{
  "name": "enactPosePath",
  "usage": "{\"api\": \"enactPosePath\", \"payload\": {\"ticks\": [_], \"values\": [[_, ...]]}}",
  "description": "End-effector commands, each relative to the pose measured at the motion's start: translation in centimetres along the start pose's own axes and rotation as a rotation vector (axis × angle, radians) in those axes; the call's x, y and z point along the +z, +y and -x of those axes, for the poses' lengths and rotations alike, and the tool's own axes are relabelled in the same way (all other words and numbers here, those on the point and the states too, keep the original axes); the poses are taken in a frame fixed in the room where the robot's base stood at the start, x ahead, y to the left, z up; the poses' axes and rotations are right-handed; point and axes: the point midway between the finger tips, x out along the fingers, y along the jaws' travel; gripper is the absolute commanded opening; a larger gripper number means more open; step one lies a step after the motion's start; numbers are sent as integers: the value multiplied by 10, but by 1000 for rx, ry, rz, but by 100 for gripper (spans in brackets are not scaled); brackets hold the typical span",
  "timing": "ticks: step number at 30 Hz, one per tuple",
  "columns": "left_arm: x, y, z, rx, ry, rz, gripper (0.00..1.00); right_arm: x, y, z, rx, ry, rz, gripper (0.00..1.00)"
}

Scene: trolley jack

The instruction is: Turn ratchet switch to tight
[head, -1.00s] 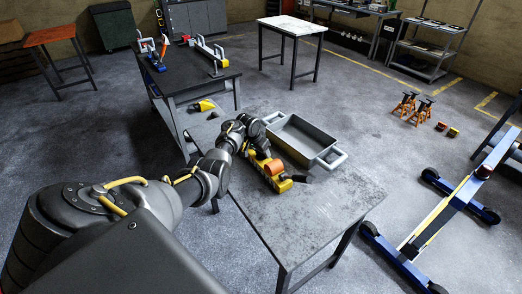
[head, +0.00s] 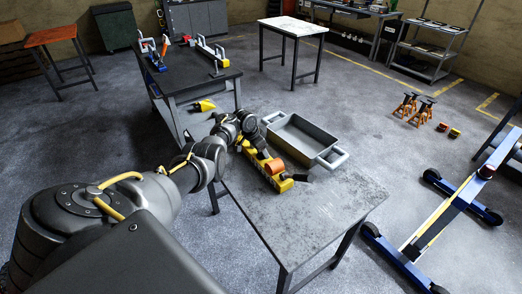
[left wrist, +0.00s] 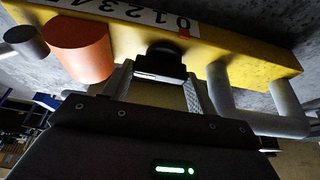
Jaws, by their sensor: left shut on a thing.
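A yellow bar-shaped tool (head: 270,170) with an orange cylinder (head: 275,166) and a dark end piece (head: 303,178) lies on the grey metal table. In the left wrist view the yellow bar (left wrist: 225,52) carries a number label, the orange cylinder (left wrist: 80,52) and a grey handle loop (left wrist: 260,122). My left gripper (left wrist: 162,82) is shut on a small dark part (left wrist: 162,62) at the bar, which looks like the switch. In the head view the left gripper (head: 250,136) is at the tool's far end, its fingertips mostly hidden. My right gripper is not in view.
A grey handled tray (head: 300,140) stands right beside the tool. The table's near part (head: 310,220) is bare. A dark workbench (head: 190,72) with tools stands behind. A blue and yellow trolley jack (head: 440,220) is on the floor at right.

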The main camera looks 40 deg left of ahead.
Motion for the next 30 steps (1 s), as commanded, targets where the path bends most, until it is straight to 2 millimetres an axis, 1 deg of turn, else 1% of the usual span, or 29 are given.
{"api": "enactPosePath", "payload": {"ticks": [2, 3, 7, 14, 17, 20, 23, 27, 30], "values": [[0, 0, 0, 1, -1, -3, 35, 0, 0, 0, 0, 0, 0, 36], [0, 0, 0, 1, -2, -3, 63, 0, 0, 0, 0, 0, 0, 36], [0, 0, 0, 0, -1, -2, 80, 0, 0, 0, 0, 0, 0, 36], [0, 0, 0, 0, -1, -1, 80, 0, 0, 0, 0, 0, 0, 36], [0, 0, 4, 0, 0, -1, 80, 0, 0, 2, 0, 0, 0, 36], [-2, 0, 16, -1, 2, -1, 80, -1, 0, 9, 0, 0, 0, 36], [-1, -1, 35, -4, 1, -1, 80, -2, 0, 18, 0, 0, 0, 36], [-2, -1, 64, -2, 3, 0, 80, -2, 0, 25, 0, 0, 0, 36], [-1, 0, 82, -1, 2, -1, 80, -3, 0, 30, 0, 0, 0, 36]]}}
